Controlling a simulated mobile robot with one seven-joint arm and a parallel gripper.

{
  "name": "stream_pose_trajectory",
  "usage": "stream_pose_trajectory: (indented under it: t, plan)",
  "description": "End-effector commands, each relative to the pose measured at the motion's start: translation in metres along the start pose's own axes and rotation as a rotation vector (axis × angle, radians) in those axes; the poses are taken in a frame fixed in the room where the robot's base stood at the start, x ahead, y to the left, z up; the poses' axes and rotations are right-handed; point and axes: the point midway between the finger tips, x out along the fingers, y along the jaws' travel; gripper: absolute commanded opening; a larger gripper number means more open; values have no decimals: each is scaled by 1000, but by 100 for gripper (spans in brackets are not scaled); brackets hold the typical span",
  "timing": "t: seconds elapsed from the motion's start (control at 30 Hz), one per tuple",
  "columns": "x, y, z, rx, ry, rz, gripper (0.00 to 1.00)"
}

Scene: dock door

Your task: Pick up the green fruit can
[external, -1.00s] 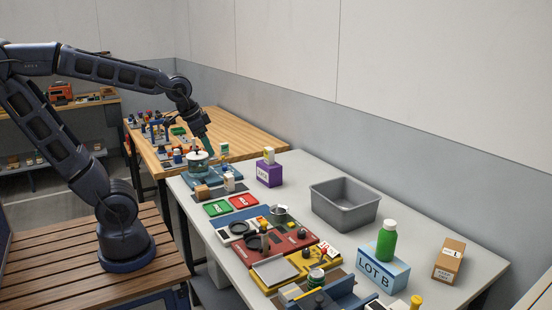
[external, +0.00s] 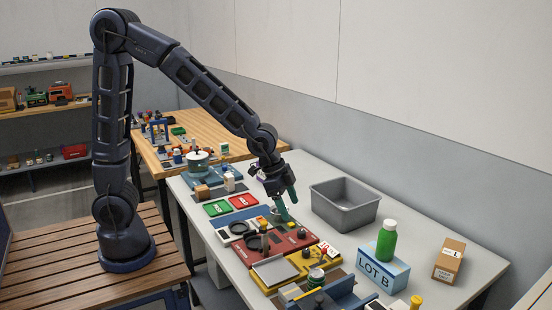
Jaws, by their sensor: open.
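A small can with a green band (external: 316,277) stands at the near end of the row of trays, beside the yellow tray; it looks like the green fruit can, but its label is too small to read. My gripper (external: 286,203) is open, its green fingers pointing down over the far end of the red tray, close to a small metal cup (external: 273,217). The gripper is well behind the can and apart from it. No object shows between the fingers.
A grey bin (external: 345,205) stands right of my gripper. A green bottle (external: 387,243) stands on the blue LOT B box (external: 382,273), with a cardboard box (external: 449,261) to its right. Red (external: 290,243) and yellow (external: 300,265) trays hold several small items.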

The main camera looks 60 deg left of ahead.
Motion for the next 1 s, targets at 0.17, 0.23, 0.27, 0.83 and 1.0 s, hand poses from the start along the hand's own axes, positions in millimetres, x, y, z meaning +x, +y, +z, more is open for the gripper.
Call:
stream_pose_trajectory:
  t: [0.17, 0.23, 0.27, 0.83, 1.0]
  plan:
    - [50, 42, -29, 94, 12, 69, 72]
    - [66, 57, -38, 125, 19, 91, 72]
    - [72, 63, -41, 136, 23, 100, 72]
    - [124, 97, -54, 186, 36, 142, 72]
    - [146, 99, -54, 187, 36, 142, 72]
